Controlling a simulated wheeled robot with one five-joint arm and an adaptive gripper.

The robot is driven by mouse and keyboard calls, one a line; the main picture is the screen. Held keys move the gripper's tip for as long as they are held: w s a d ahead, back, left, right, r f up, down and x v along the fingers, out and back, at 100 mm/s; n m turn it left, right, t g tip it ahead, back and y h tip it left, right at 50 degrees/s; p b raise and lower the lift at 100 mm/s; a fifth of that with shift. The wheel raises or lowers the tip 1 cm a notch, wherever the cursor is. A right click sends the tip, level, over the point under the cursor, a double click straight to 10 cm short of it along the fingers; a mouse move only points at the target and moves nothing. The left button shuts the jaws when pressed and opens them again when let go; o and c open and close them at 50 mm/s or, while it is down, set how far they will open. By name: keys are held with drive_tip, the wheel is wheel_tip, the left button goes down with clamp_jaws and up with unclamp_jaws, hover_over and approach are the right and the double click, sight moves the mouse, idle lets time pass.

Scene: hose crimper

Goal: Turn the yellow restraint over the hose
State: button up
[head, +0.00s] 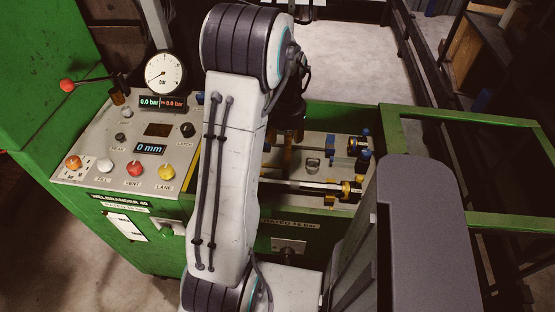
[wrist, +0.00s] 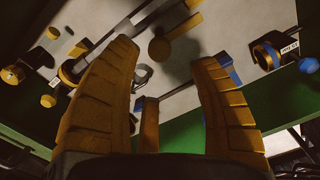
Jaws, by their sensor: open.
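My gripper (wrist: 166,55) is open in the wrist view, its two ribbed orange fingers apart over the machine bed. A yellow bar (wrist: 149,125) shows between the fingers, low in the gap; it may be the yellow restraint, but I cannot tell for sure. In the head view my gripper (head: 288,157) is mostly hidden behind my arm, above the bed. A hose-like rod (head: 300,186) runs across the bed to a yellow and black fitting (head: 350,190). I cannot see the fingers touching anything.
The green machine has a control panel with a pressure gauge (head: 165,73), coloured knobs and a display (head: 150,149) reading 0 mm. A blue and yellow fitting (head: 358,147) stands at the bed's right. A green frame (head: 455,117) borders the right side.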

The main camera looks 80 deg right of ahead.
drive_tip(key=shift+f, duration=0.25)
drive_tip(key=shift+m, duration=0.3)
drive_tip(key=shift+s+f, duration=0.1)
drive_tip(key=shift+f, duration=3.35)
clamp_jaws()
